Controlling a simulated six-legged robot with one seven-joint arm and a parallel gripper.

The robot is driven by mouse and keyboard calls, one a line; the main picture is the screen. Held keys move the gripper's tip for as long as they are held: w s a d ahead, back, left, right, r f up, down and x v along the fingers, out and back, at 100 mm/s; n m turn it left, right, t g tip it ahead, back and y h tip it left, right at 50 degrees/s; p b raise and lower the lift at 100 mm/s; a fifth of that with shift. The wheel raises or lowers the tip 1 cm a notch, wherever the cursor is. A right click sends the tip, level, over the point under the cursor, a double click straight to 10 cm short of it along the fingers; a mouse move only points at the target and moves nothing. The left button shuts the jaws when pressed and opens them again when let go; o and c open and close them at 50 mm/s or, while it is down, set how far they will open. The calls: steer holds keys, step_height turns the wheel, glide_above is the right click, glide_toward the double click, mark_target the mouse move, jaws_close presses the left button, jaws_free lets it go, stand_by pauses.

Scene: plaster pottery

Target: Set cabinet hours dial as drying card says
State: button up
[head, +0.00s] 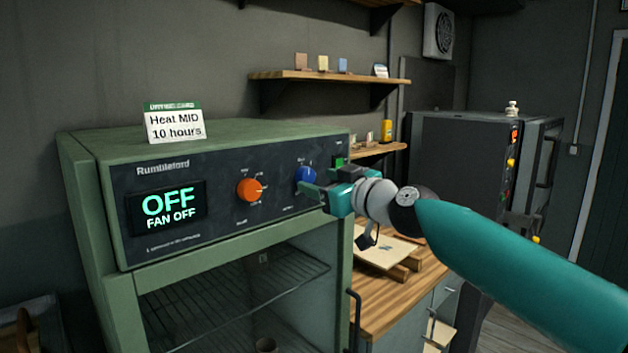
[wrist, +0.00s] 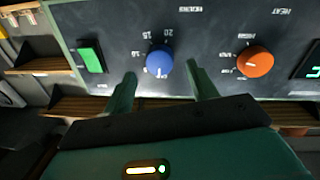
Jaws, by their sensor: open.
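The drying card (head: 175,123) stands on top of the green cabinet (head: 85,190) and reads "Heat MID 10 hours". The cabinet's display (head: 167,208) reads "OFF" and "FAN OFF". The blue hours dial (head: 304,175) is on the dark panel, right of the orange heat dial (head: 250,189). In the wrist view, the blue dial (wrist: 159,59) has marks 15 and 20 beside it; its white pointer is too small to read surely. My gripper (wrist: 162,80) is open, its fingertips on either side of the dial's near edge. I cannot tell whether they touch it.
A green switch (wrist: 91,57) sits beside the blue dial, and the orange dial (wrist: 255,62) is on its other side. Below the panel is an open chamber with wire racks (head: 240,295). A wooden counter (head: 400,310) and a dark kiln-like cabinet (head: 455,165) stand to the right.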

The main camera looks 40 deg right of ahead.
mark_target(306, 177)
steer(key=shift+w, duration=1.3)
steer(key=shift+d, duration=0.1)
steer(key=c, duration=1)
